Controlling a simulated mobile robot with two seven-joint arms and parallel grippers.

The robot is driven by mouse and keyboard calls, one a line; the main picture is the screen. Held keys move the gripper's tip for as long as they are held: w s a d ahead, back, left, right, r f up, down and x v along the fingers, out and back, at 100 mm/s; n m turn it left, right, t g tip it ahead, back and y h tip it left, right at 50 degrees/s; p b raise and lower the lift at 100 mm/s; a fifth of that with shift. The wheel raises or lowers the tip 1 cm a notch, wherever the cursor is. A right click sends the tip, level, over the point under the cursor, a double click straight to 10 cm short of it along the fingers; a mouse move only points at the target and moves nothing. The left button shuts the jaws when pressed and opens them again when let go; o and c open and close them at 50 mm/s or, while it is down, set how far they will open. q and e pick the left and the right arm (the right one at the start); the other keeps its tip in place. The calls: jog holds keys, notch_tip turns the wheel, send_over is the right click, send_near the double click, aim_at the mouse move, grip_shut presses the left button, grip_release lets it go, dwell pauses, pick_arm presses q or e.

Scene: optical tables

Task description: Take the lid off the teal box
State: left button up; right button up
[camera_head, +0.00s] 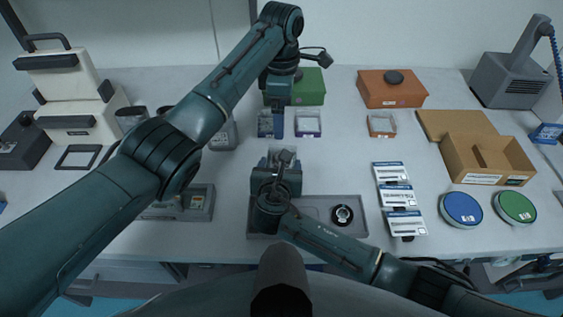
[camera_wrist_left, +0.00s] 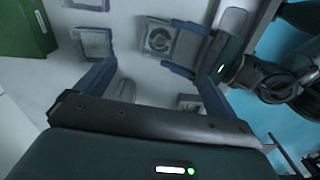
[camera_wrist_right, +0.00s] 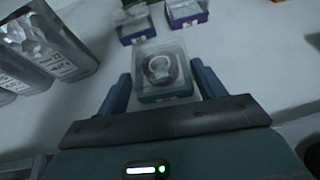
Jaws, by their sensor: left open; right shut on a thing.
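The teal box (camera_wrist_right: 165,94) has a teal base and a clear lid (camera_wrist_right: 160,62), with a ring-shaped part visible inside. The lid is on the base. My right gripper (camera_wrist_right: 161,76) is shut on the teal box, one finger on each side. The box also shows in the left wrist view (camera_wrist_left: 159,38), between the right gripper's blue fingers. My left gripper (camera_wrist_left: 158,70) is open and empty, pointing down above the table. In the head view my left gripper (camera_head: 279,128) is just behind the box, which my grippers partly hide.
Small boxes with blue (camera_wrist_right: 138,31) and purple (camera_wrist_right: 187,14) bases stand behind the teal box. A grey tray (camera_head: 318,226) with a round mount (camera_head: 342,215) lies in front. Silver pouches (camera_wrist_right: 45,42) are to the left.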

jog(key=shift+c, duration=0.6)
pick_arm(q)
jog(key=h, duration=0.5)
send_near(279, 150)
jog(key=shift+y, duration=0.3)
jog(key=x, duration=0.3)
jog(key=s+x, duration=0.1)
jog(key=x, duration=0.2)
jog(key=d+x, duration=0.1)
jog(key=x, duration=0.2)
jog(key=shift+s+r, duration=0.25)
jog(key=shift+s, duration=0.05)
jog(key=c, duration=1.2)
jog(key=shift+r, duration=0.2)
